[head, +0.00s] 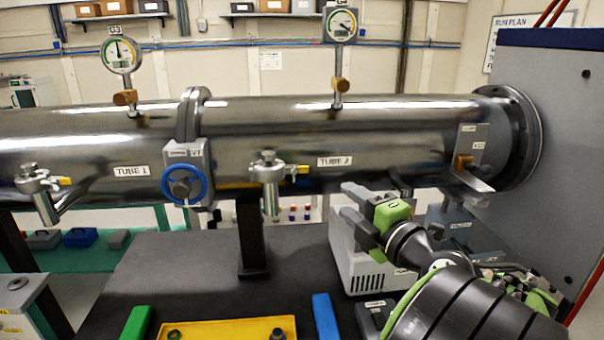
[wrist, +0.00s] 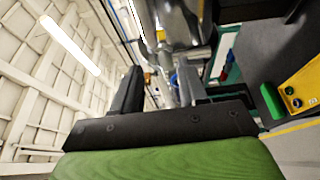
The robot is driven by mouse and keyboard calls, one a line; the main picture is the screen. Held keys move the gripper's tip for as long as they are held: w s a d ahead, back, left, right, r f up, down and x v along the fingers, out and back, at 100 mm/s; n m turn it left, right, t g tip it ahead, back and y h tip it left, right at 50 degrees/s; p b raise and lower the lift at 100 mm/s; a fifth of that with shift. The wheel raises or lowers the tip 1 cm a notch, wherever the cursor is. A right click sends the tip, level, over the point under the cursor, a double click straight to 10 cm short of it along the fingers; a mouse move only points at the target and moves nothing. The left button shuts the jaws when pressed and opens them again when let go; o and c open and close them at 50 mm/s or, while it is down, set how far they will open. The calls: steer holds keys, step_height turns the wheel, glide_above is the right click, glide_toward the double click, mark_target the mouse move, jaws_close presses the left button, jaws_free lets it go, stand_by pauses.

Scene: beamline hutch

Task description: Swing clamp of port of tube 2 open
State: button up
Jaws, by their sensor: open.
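Tube 2 (head: 390,140) is a long shiny metal pipe running across the head view. Its port (head: 269,198) is a short metal stub hanging from its underside, with a clamp (head: 268,168) around it. The clamp has a small yellow-tipped lever (head: 299,170) pointing right. My gripper (head: 348,202) is open and empty, to the right of the port and apart from it, with its fingers pointing left. In the wrist view the fingers (wrist: 166,80) stand apart with nothing held between them. The clamp cannot be made out clearly there.
Tube 1 (head: 70,150) has a similar clamped port (head: 40,190) at left. A blue handwheel valve (head: 183,183) sits between the tubes. A dark post (head: 252,235) stands behind the port. A grey pump box (head: 360,262) stands below my gripper. A yellow tray (head: 205,330) lies in front.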

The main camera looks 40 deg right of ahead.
mark_target(305, 170)
steer(key=p+x, duration=0.8)
steer(key=x, duration=0.7)
steer(key=shift+a+p, duration=0.2)
steer(key=shift+p, duration=0.2)
steer(key=shift+w+d+f, duration=0.1)
steer(key=shift+w, duration=0.4)
steer(key=shift+f, duration=0.1)
jaws_close()
